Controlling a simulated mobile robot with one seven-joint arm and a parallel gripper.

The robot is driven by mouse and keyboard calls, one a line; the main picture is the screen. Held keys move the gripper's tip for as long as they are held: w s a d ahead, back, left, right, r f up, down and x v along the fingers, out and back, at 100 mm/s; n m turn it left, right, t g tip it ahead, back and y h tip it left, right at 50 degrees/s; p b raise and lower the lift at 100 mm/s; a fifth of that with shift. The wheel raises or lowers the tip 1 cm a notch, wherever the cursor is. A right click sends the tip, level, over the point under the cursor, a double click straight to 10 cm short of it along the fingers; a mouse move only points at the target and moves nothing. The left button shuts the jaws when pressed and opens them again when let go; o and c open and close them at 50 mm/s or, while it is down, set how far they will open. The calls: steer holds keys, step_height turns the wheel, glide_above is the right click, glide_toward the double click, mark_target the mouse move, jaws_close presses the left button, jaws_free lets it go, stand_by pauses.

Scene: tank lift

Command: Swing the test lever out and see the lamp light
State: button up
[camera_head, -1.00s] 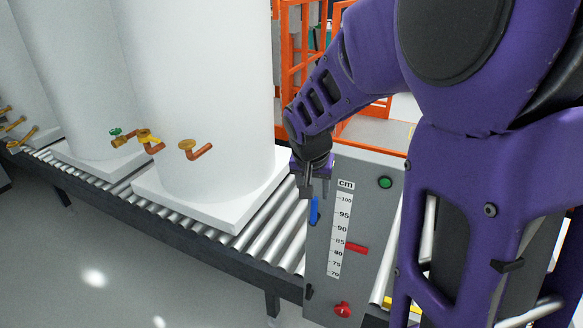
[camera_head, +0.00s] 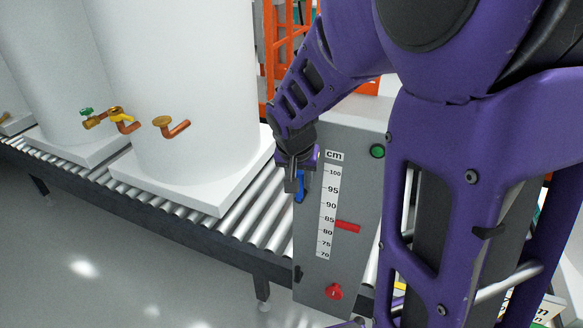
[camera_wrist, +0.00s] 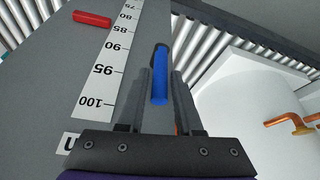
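The blue test lever (camera_head: 301,188) is on the upper left side of the grey panel (camera_head: 349,262). In the wrist view the lever (camera_wrist: 160,84) lies between my two fingers, pointing along them, with a narrow gap visible on either side. My gripper (camera_head: 293,184) is open at the lever; it also shows in the wrist view (camera_wrist: 161,72). In the head view the fingers partly cover the lever. The round green lamp (camera_head: 377,151) is at the panel's upper right and looks dark green, with no clear glow.
The panel has a cm scale (camera_head: 327,205), a red pointer (camera_head: 347,226) and a red knob (camera_head: 334,291). A roller conveyor (camera_head: 235,217) with white tanks (camera_head: 180,80) and brass valves is at left. Orange framing (camera_head: 272,50) stands behind.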

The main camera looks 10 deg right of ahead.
jaws_close()
stand_by(1.1)
